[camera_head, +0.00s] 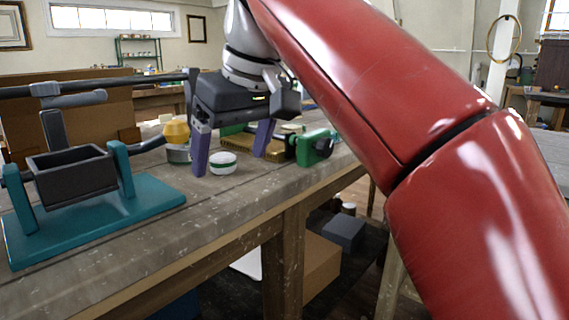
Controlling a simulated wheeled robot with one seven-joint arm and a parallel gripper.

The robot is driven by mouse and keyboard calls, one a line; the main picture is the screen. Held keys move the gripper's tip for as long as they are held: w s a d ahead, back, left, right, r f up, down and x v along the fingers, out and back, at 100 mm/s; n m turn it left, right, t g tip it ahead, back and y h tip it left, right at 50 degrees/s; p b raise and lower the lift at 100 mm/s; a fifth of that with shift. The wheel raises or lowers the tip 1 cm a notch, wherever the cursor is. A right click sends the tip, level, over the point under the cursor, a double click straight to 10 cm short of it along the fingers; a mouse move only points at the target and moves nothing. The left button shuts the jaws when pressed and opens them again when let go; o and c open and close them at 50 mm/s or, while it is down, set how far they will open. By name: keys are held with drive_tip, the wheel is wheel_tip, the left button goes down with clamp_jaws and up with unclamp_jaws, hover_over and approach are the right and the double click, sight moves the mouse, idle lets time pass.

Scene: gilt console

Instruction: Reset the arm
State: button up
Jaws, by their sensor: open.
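My gripper (232,147) hangs over the worktable from my red arm, its two purple fingers pointing down and spread apart. It is open. A small white round container with a green band (223,163) sits on the table and shows between the fingers, near the left one. I cannot tell whether a finger touches it. Nothing is visibly held.
A teal stand with a dark box (75,176) fills the worktable's (225,200) left end. A yellow-topped jar (177,140) stands left of the gripper. A green device (314,147) and a brass-coloured piece (252,147) lie right and behind. My arm hides much of the right side.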

drive_tip(key=s+d+f+m+h, duration=0.1)
drive_tip(key=s+d+f+m, duration=0.2)
drive_tip(key=d+f, duration=0.4)
drive_tip(key=s+d+f+m+t+h, duration=0.1)
drive_tip(key=s+d+f+m, duration=0.2)
drive_tip(key=f, duration=1)
drive_tip(key=s+d+f+m+t+h, duration=0.1)
drive_tip(key=s+d+f+m, duration=0.2)
drive_tip(key=s+d+f, duration=0.3)
drive_tip(key=d+f, duration=0.4)
drive_tip(key=d, duration=0.2)
drive_tip(key=shift+d+f, duration=0.25)
